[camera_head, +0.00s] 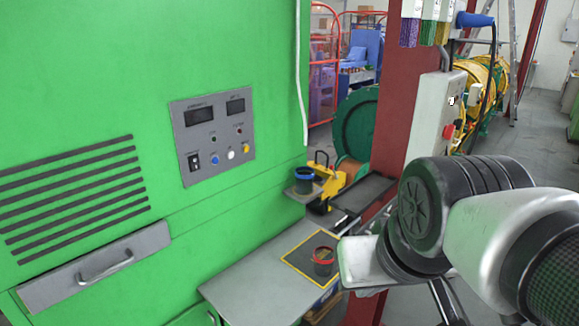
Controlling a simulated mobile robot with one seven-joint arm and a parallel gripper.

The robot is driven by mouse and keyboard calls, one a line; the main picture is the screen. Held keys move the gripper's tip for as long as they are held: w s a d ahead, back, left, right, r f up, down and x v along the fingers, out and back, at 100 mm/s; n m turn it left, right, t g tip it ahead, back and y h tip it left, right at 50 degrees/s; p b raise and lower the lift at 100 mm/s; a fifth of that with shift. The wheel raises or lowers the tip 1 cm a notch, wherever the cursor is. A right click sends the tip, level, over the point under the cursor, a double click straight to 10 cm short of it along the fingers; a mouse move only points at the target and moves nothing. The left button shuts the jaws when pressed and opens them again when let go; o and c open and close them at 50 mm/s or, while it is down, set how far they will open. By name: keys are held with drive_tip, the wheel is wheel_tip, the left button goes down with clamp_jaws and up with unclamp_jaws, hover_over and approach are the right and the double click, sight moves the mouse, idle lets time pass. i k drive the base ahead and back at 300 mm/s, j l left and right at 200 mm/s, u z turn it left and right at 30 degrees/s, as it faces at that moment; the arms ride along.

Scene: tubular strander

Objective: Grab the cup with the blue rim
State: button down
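The cup with the blue rim (304,180) is a small dark cup. It stands upright on a small grey ledge (300,195) at the right edge of the green machine. A second dark cup with a red rim (323,262) stands on a dark mat with a yellow border (298,263), nearer to me on the grey table. My arm, black and white, fills the lower right of the view, to the right of both cups. I cannot make out my gripper's fingers, and nothing of mine touches either cup.
The green machine cabinet (90,100) with a control panel (213,136) and a drawer handle (105,266) fills the left. A red column (395,90) with a grey box (433,115) stands behind my arm. The left part of the grey table (250,290) is clear.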

sight(304, 176)
drive_tip(key=u, duration=0.7)
drive_tip(key=l+u, duration=0.2)
drive_tip(key=u, duration=0.3)
drive_tip(key=l+u, duration=0.25)
drive_tip(key=u, duration=0.2)
drive_tip(key=l+u, duration=0.2)
drive_tip(key=u, duration=0.3)
drive_tip(key=k+l+u, duration=0.2)
drive_tip(key=l, duration=0.15)
drive_tip(key=l+u, duration=0.2)
drive_tip(key=l, duration=0.2)
drive_tip(key=k+l+u, duration=0.15)
drive_tip(key=k+l, duration=0.1)
drive_tip(key=l, duration=0.25)
drive_tip(key=k+l, duration=0.15)
drive_tip(key=l, duration=0.15)
drive_tip(key=k+l, duration=0.1)
drive_tip(key=l, duration=0.25)
drive_tip(key=k+l, duration=0.1)
drive_tip(key=l, duration=0.25)
